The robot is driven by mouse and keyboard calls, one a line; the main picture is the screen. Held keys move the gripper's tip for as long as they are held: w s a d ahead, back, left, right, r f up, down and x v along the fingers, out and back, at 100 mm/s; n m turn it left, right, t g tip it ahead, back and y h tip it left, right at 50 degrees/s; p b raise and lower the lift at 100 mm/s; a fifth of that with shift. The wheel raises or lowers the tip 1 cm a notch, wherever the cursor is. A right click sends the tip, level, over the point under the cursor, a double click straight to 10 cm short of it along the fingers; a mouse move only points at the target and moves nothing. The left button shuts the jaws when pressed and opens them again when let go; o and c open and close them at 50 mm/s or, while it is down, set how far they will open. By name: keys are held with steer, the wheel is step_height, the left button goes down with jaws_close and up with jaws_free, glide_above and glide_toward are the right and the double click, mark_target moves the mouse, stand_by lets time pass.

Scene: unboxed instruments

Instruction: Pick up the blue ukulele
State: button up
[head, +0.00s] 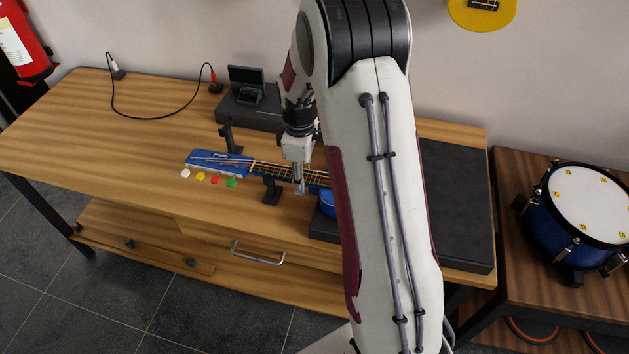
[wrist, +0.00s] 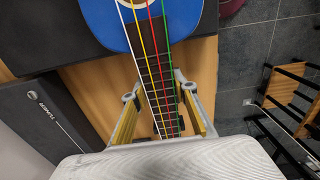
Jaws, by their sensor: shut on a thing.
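The blue ukulele (head: 213,161) lies across the wooden table in the head view, headstock to the left with white, yellow, red and green pegs beside it. My arm hides most of its body. In the wrist view its blue body (wrist: 103,22) is at the top, and its dark neck with coloured strings runs down between my fingers. My gripper (head: 299,187) is over the neck, pointing down. In the wrist view my gripper (wrist: 158,82) has one finger on each side of the neck, shut on it. Whether the ukulele is clear of its supports cannot be told.
Black supports (head: 271,190) stand by the neck. A dark tuner box (head: 246,112) and a looping cable (head: 150,116) are behind. A dark flat case (head: 458,200) lies at the right. A blue drum (head: 556,222) stands on a separate table. The table's left is mostly clear.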

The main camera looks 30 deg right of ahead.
steer(key=shift+r, duration=4.95)
steer(key=shift+m, duration=0.3)
steer(key=shift+f+m, duration=0.15)
steer(key=shift+m, duration=1.05)
steer(key=shift+a+f+m, duration=0.15)
steer(key=shift+a+m, duration=0.05)
steer(key=shift+m, duration=0.6)
steer(key=shift+s+a+f+m, duration=0.1)
steer(key=shift+a+m, duration=0.2)
steer(key=shift+m, duration=0.25)
steer(key=shift+s+a+f+m, duration=0.1)
steer(key=shift+a+m, duration=0.2)
steer(key=shift+m, duration=0.25)
steer(key=s+a+m, duration=0.1)
steer(key=a+m, duration=0.1)
steer(key=a, duration=0.9)
steer(key=shift+f, duration=0.35)
steer(key=shift+d, duration=0.1)
